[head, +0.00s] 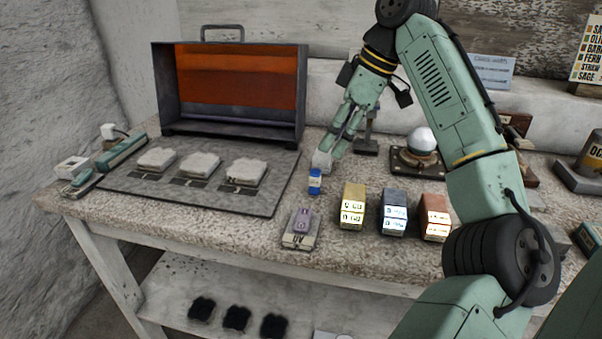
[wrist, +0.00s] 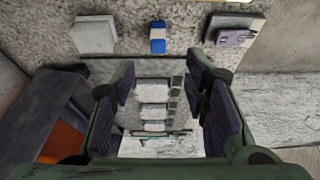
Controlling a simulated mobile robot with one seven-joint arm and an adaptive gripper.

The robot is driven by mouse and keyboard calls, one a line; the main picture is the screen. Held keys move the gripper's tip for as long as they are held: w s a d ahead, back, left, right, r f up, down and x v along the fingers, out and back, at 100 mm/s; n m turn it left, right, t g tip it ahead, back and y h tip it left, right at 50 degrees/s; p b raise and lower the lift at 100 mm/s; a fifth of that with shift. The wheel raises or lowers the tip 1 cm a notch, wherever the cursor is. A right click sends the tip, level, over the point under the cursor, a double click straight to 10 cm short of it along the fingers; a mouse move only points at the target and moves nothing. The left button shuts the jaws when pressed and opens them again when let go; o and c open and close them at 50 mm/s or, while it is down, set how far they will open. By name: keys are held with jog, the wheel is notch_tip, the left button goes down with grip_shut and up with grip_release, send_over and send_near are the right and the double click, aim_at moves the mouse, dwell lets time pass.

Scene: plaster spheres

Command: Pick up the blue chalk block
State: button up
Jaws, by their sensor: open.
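The blue chalk block (head: 315,186) is small, with a pale band, and sits on the stone worktop near its front middle. It also shows in the wrist view (wrist: 157,46), at the top middle, beyond the fingertips. My gripper (head: 338,146) is above the worktop, behind and slightly right of the block in the head view. In the wrist view my gripper (wrist: 163,88) has its fingers wide apart with nothing between them. The block is outside the fingers, and no contact shows.
A pale block (wrist: 95,34) stands beside the blue one, and a purple block on a pad (head: 301,222) lies nearer the front edge. Yellow (head: 352,206), dark (head: 393,212) and copper (head: 435,217) blocks stand to the right. A dark mat (head: 130,190) with three white pads lies left.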

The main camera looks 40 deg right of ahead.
aim_at(316, 171)
jog(key=x, duration=0.4)
jog(key=shift+s+f, duration=0.15)
jog(key=shift+f, duration=0.25)
jog(key=shift+w+p+x, duration=0.15)
jog(key=shift+p+x, duration=0.05)
jog(key=shift+x, duration=1.25)
jog(key=shift+w+p+x, duration=0.15)
jog(key=shift+w+x, duration=0.05)
jog(key=shift+x, duration=1.25)
jog(key=shift+r, duration=0.1)
jog(key=shift+c, duration=0.4)
grip_shut()
